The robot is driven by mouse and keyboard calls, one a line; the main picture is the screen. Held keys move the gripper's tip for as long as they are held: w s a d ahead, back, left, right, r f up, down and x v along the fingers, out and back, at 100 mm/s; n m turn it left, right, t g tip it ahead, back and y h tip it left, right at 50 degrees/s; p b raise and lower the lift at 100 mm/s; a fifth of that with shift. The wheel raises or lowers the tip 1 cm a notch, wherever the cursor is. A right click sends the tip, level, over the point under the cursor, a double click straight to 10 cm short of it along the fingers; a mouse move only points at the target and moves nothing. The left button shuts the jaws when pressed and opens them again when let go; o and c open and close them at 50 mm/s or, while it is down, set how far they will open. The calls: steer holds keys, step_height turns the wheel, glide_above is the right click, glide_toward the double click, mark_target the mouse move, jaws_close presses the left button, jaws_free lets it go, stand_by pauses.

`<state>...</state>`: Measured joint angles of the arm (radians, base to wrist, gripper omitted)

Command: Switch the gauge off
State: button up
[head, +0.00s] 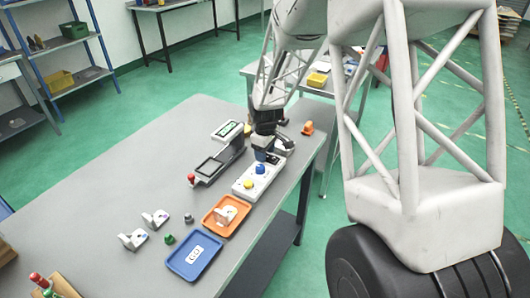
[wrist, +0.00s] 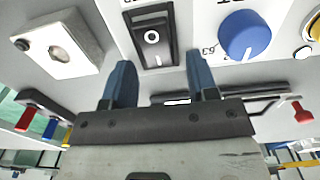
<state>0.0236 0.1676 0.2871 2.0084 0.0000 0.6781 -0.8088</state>
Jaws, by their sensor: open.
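A white panel (head: 256,186) lies on the grey bench with a blue knob (head: 260,168) and a yellow button (head: 248,184). In the wrist view, a black rocker switch (wrist: 152,38) marked with a circle and a line sits in the panel, beside the blue knob (wrist: 244,37). I cannot tell which side of the rocker is pressed. My gripper (head: 264,158) is over the panel's far end. In the wrist view my gripper (wrist: 162,75) is open and empty, its blue fingers on either side of the rocker's near end. Contact is unclear.
A dark device (head: 212,166) with a screen and red knob stands left of the panel. Nearer are an orange tray (head: 226,231) holding a white part, a blue tray (head: 194,274), castings (head: 133,239) and small knobs.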

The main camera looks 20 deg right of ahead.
steer(key=c, duration=0.9)
steer(key=shift+s+d+r+t+y, duration=0.1)
steer(key=shift+t+y, duration=0.4)
steer(key=shift+s+d+r+t+y, duration=0.1)
steer(key=shift+t+y, duration=0.4)
steer(key=o, duration=0.9)
